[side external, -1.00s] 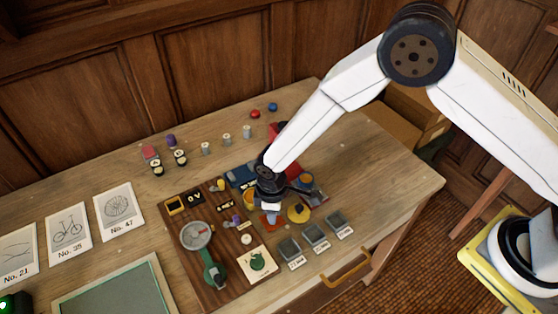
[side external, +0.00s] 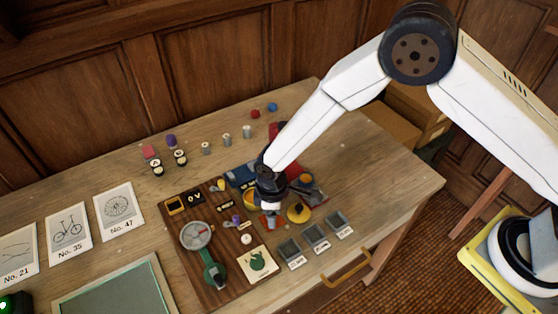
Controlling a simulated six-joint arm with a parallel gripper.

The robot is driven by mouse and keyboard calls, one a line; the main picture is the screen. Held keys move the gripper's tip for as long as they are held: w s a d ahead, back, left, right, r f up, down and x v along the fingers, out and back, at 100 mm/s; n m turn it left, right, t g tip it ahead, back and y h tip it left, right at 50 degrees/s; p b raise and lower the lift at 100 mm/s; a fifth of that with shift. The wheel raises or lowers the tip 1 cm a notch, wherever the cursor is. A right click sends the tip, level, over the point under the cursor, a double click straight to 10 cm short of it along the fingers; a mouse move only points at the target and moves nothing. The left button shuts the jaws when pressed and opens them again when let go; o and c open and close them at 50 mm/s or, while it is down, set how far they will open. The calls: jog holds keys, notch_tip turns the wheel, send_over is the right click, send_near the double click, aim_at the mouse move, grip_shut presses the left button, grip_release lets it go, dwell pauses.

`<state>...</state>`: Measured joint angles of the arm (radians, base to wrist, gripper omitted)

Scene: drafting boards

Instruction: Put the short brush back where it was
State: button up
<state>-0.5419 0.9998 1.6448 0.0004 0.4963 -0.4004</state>
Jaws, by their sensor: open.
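My gripper (side external: 271,212) points down over the right part of the brown wooden board (side external: 193,262). Its fingers are small and partly lost against the coloured items below, but it is open. A small reddish item (side external: 270,223) lies right under it; I cannot tell whether they touch. I cannot pick out the short brush for certain; it may be hidden behind my gripper or too small to tell.
A yellow round item (side external: 299,213) sits just right of my gripper. Several grey bins (side external: 315,236) stand along the front. Small pots and balls stand at the back. The table's right end is clear.

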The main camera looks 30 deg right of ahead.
jog(key=shift+r, duration=5.95)
jog(key=s+d+r+m+t, duration=0.1)
jog(key=s+d+r+m, duration=0.1)
jog(key=d, duration=0.6)
jog(key=s+d+r+m, duration=0.2)
jog(key=s+d+m, duration=0.3)
jog(key=d, duration=0.3)
jog(key=s+d+r+m+t, duration=0.1)
jog(key=s+d+r+m, duration=0.2)
jog(key=s+d, duration=0.2)
jog(key=d, duration=0.3)
jog(key=shift+d+m+t, duration=0.15)
jog(key=shift+m+t, duration=0.15)
jog(key=shift+m, duration=0.1)
